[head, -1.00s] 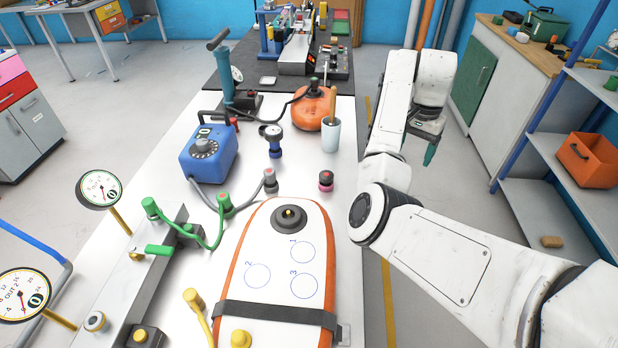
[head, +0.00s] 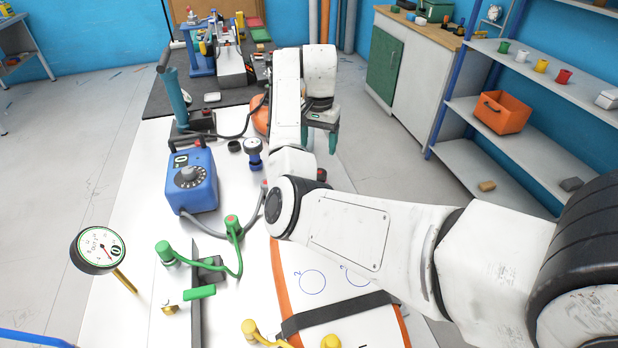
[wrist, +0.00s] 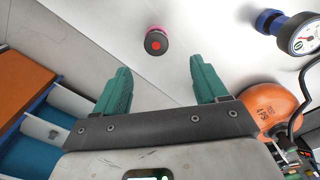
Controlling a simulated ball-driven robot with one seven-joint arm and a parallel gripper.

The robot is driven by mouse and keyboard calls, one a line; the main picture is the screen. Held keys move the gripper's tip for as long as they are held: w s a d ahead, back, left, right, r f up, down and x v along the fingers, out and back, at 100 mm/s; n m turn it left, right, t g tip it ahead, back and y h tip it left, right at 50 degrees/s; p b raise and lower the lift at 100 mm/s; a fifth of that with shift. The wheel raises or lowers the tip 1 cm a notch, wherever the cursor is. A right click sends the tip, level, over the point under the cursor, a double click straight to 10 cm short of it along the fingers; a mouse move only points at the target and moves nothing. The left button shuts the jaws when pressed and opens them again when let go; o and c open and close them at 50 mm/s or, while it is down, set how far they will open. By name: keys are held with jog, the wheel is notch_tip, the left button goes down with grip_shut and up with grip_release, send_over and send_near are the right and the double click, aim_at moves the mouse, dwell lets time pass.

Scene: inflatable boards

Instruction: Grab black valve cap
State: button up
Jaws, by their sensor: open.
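My gripper (head: 322,138) is open and empty above the right edge of the white table; its two teal fingers also show in the wrist view (wrist: 160,72). A small black cap (head: 234,146) lies on the table left of the blue-based gauge (head: 254,152). A dark cap with a red dot and pink base (wrist: 156,41) stands on the table just beyond the fingertips in the wrist view, apart from them; my arm mostly hides it in the head view (head: 321,174). I cannot tell for sure which is the task's cap. My arm hides the board's valve.
The white-and-orange inflatable board (head: 290,295) lies on the table under my arm. A blue pump box (head: 191,180) and green hose fittings (head: 233,226) stand to the left. An orange round tank (wrist: 272,110) is near the right finger. A shelf (head: 520,140) stands right.

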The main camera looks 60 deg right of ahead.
send_over(320, 171)
jog(key=f, duration=0.4)
jog(key=shift+w+a+f, duration=0.15)
jog(key=shift+w+a, duration=0.15)
jog(key=shift+a, duration=0.05)
jog(key=shift+s+d+f+p, duration=0.15)
jog(key=shift+f+p, duration=0.1)
jog(key=shift+f, duration=1.1)
jog(key=shift+s+d+f+p, duration=0.1)
jog(key=shift+s+f+p, duration=0.1)
jog(key=shift+f, duration=1.15)
jog(key=shift+c, duration=0.2)
jog(key=c, duration=1.1)
jog(key=shift+r, duration=0.15)
